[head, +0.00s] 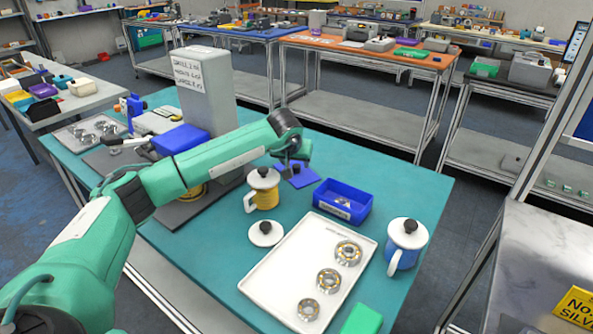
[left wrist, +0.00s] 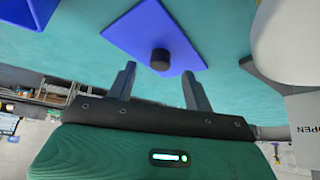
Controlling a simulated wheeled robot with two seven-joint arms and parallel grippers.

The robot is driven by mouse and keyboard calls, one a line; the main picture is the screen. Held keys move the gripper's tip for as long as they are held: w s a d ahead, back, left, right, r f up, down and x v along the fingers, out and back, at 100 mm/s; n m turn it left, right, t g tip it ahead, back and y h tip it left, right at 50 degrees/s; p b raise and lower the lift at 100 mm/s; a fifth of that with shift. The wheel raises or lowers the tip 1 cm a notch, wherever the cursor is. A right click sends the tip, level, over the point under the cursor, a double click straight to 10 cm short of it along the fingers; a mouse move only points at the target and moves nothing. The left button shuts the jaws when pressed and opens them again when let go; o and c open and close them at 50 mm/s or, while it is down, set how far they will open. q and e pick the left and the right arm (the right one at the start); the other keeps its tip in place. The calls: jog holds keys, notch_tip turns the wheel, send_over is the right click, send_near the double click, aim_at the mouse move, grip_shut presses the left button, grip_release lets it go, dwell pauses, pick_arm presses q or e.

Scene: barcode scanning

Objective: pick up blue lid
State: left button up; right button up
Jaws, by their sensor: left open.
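The blue lid (head: 297,180) is a flat square plate with a black knob, lying on the teal table behind the blue bin. It also shows in the left wrist view (left wrist: 135,38), with its black knob (left wrist: 160,60) standing up. My left gripper (head: 293,165) is right above the lid and partly hides it in the head view. In the left wrist view my left gripper (left wrist: 160,80) is open and empty, and the knob appears between and just past its fingertips. I cannot tell whether the fingers reach down around the knob. My right gripper is not in view.
A blue bin (head: 331,206) stands right of the lid. A yellow mug (head: 267,199) with a white lid stands to the left. A loose white lid (head: 259,238), a white tray (head: 283,274) with bearings, and a blue mug (head: 402,262) are nearer. A grey machine (head: 212,95) stands behind my arm.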

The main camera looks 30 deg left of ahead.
aim_at(296, 166)
pick_arm(q)
jog(key=shift+x, duration=1.6)
jog(key=shift+r, duration=0.1)
jog(key=shift+c, duration=0.2)
jog(key=c, duration=1)
jog(key=shift+c, duration=0.2)
jog(key=shift+r, duration=0.15)
